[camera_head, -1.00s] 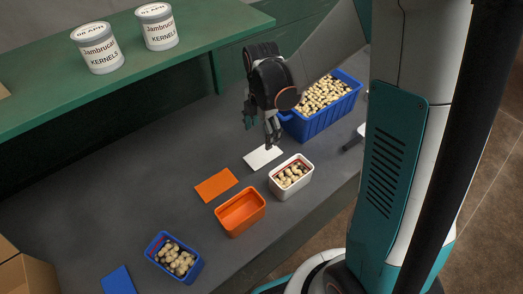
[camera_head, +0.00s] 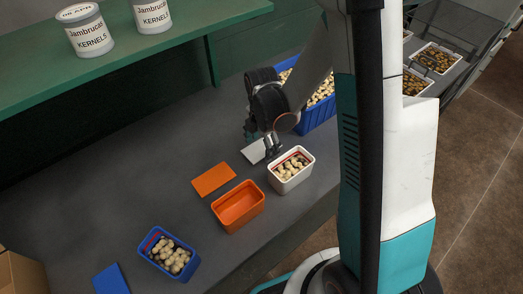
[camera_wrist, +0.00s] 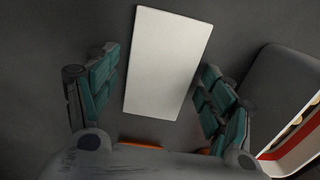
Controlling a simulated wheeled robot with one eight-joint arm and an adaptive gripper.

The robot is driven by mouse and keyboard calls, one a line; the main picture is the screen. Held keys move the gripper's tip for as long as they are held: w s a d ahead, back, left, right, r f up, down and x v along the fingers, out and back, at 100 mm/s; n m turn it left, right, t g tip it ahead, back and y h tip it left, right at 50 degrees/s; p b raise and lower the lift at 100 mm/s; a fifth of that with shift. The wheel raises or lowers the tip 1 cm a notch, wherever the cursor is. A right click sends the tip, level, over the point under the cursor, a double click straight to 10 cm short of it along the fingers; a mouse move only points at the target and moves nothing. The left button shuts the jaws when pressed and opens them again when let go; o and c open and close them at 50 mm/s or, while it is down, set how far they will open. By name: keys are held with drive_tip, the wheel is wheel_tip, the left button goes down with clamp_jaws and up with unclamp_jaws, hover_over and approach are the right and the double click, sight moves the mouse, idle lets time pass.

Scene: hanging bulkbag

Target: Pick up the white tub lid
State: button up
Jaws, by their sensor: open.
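The white tub lid (camera_head: 254,151) lies flat on the dark grey bench, partly hidden behind my gripper in the head view. In the wrist view the white lid (camera_wrist: 167,62) is a plain rectangle, slightly tilted, lying between my fingers. My gripper (camera_head: 262,146) is open and points down at the lid; its teal-padded fingers (camera_wrist: 155,90) stand on either side of it, apart from its edges. The white tub (camera_head: 291,170), holding pale kernels and a red strip, stands just right of the lid. Its rim (camera_wrist: 262,75) shows at the right in the wrist view.
An orange lid (camera_head: 213,180) and an empty orange tub (camera_head: 238,206) stand nearer. A blue tub (camera_head: 168,254) of kernels and a blue lid (camera_head: 111,281) are at front left. A large blue bin (camera_head: 318,114) stands behind my gripper. A green shelf (camera_head: 130,75) with cans overhangs the back.

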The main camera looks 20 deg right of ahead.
drive_tip(key=shift+r, duration=0.1)
drive_tip(key=c, duration=0.8)
